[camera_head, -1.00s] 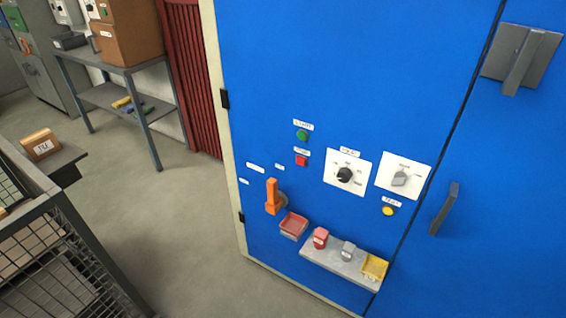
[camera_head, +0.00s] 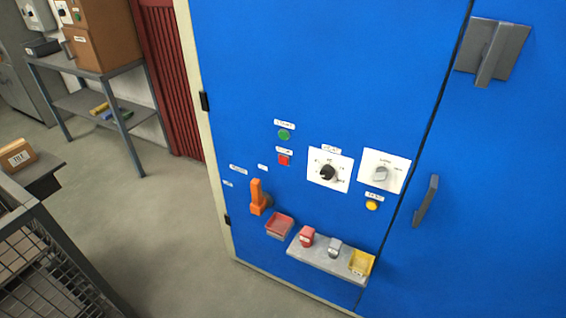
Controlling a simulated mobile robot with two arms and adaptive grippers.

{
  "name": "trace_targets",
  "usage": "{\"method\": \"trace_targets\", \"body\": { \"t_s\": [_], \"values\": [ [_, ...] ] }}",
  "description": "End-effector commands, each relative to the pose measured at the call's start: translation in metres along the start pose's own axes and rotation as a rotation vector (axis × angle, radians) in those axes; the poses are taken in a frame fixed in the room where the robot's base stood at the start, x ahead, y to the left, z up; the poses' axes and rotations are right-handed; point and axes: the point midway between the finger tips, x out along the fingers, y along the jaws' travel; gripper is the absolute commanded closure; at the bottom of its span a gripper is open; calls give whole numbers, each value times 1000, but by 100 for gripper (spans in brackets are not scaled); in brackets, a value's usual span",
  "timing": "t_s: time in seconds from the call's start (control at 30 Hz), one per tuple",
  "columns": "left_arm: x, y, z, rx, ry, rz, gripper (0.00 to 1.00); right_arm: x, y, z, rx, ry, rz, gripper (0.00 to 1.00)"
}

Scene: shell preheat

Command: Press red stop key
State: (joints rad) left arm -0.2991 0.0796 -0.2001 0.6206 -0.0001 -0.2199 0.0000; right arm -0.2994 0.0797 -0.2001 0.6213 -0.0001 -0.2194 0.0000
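Neither of my grippers shows in the head view, and nothing covers the red key.
Right of the key are a black rotary knob (camera_head: 328,172), a grey switch (camera_head: 380,174) and a yellow button (camera_head: 371,205). A mesh cage (camera_head: 45,262) stands at lower left; floor between is clear.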

Motion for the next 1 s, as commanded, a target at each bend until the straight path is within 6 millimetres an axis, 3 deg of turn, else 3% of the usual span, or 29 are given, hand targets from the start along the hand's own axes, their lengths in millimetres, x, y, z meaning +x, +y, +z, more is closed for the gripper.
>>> {"method": "trace_targets", "body": {
  "t_s": [0.03,0.17,1.0],
  "values": [
    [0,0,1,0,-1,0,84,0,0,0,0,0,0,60],
    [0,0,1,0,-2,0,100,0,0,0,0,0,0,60],
    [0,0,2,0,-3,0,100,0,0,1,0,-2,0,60]
  ]
}}
